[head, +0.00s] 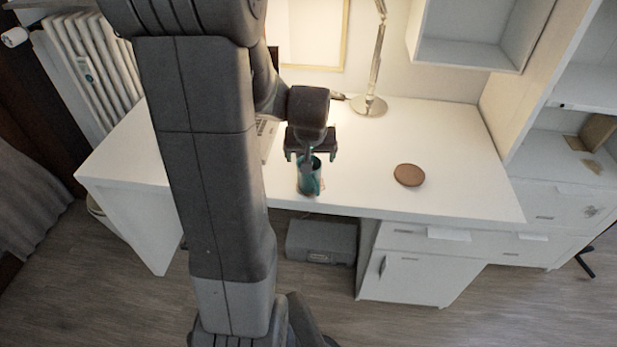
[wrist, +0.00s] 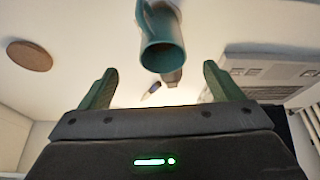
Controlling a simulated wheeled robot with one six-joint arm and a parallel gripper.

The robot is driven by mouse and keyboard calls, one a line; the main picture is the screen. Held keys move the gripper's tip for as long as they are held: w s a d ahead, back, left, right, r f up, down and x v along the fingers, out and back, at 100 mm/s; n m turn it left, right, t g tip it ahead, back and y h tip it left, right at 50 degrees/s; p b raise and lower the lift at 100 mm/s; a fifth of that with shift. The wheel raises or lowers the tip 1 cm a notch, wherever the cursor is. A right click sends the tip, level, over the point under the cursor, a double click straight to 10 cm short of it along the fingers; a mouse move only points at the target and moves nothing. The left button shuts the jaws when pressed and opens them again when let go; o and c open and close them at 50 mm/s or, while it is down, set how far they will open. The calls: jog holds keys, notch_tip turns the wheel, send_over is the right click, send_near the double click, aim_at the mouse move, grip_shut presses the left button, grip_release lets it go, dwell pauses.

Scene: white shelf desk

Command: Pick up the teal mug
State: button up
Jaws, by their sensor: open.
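The teal mug (head: 309,178) stands on the white desk near its front edge in the head view. In the wrist view the mug (wrist: 163,52) is at the top centre, with its opening facing me and its handle on the upper left. My gripper (head: 311,156) is just behind and above the mug in the head view and hides part of it. In the wrist view my gripper (wrist: 158,84) has its two green fingers wide apart with nothing between them. The mug appears beyond the fingertips, apart from them.
A brown round coaster (head: 409,175) lies on the white desk (head: 450,150) to the right. A lamp (head: 370,104) stands at the back. The desk around the coaster is clear.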

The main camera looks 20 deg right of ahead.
aim_at(312, 179)
jog(key=shift+w+x, duration=0.2)
jog(key=shift+x, duration=4)
jog(key=shift+a, duration=0.1)
jog(key=shift+r, duration=0.1)
jog(key=shift+c, duration=0.5)
